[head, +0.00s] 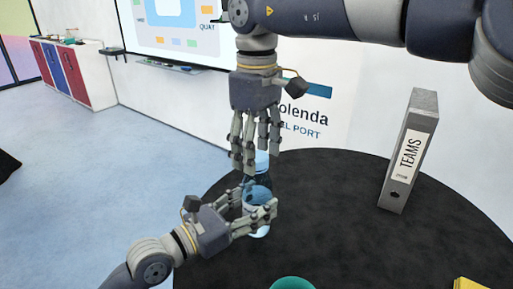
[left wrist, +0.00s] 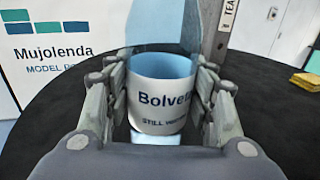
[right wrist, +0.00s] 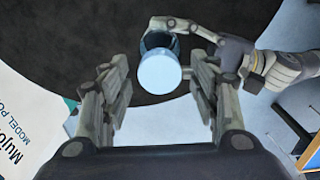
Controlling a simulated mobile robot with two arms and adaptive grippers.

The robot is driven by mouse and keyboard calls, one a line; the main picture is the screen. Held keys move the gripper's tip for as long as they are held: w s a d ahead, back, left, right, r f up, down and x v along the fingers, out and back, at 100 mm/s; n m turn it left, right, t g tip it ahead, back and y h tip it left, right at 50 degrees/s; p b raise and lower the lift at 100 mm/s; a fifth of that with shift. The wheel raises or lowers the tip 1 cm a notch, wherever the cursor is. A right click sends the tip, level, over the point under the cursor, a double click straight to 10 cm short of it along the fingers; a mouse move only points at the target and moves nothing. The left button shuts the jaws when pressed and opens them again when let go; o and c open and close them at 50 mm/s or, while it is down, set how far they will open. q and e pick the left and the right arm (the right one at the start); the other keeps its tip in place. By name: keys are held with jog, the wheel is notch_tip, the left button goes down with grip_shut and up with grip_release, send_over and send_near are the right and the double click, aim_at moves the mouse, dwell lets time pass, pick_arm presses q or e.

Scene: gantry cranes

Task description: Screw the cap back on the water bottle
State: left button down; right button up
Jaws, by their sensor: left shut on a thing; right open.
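The water bottle (head: 258,230) stands upright on the dark round table, with a white label and blue body. My left gripper (head: 257,206) is shut around it from the side. In the left wrist view the label (left wrist: 158,105) shows between the fingers. The light blue cap (right wrist: 159,73) is at the bottle's top; it also shows in the head view (head: 262,159), partly behind fingers. Whether its thread is engaged cannot be seen. My right gripper (right wrist: 160,102) points down over the bottle, open, its fingers (head: 250,160) close to the cap with gaps on both sides.
The dark round table (head: 340,215) is mostly clear. A grey binder marked TEAMS (head: 407,155) stands at the right. A teal round object (head: 292,284) is at the front edge of view, and a yellow item (head: 472,284) at the right front. A wall is behind.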

jog(key=shift+r, duration=2.25)
jog(key=shift+c, duration=0.3)
